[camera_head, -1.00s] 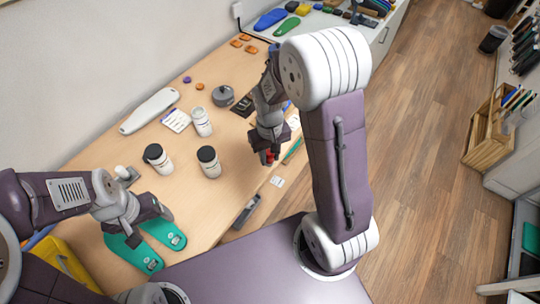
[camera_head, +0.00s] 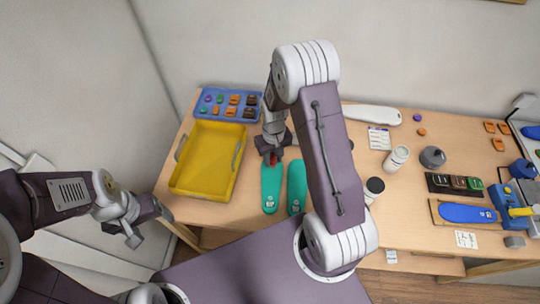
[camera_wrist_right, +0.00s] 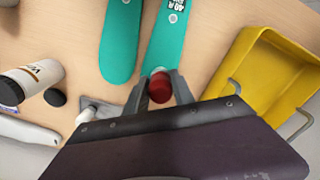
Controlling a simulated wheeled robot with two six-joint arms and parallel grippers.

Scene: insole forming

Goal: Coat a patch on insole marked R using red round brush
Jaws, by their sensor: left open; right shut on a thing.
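My right gripper (camera_head: 272,157) is shut on the red round brush (camera_wrist_right: 160,87), whose red part also shows small in the head view. It is over the far end of the left green insole (camera_head: 270,190). In the right wrist view this insole, marked 40 R (camera_wrist_right: 170,40), runs up from the brush. I cannot tell whether the bristles touch it. The other green insole (camera_head: 296,188) lies beside it, partly behind my right arm; it also shows in the right wrist view (camera_wrist_right: 119,45). My left gripper (camera_head: 133,233) is open and empty, left of the table's front edge.
A yellow tray (camera_head: 183,178) lies left of the insoles, with a blue tray (camera_head: 204,119) of small parts behind it. Jars (camera_head: 396,158), a black-capped bottle (camera_head: 374,187) and a blue insole (camera_head: 468,213) on a board are to the right.

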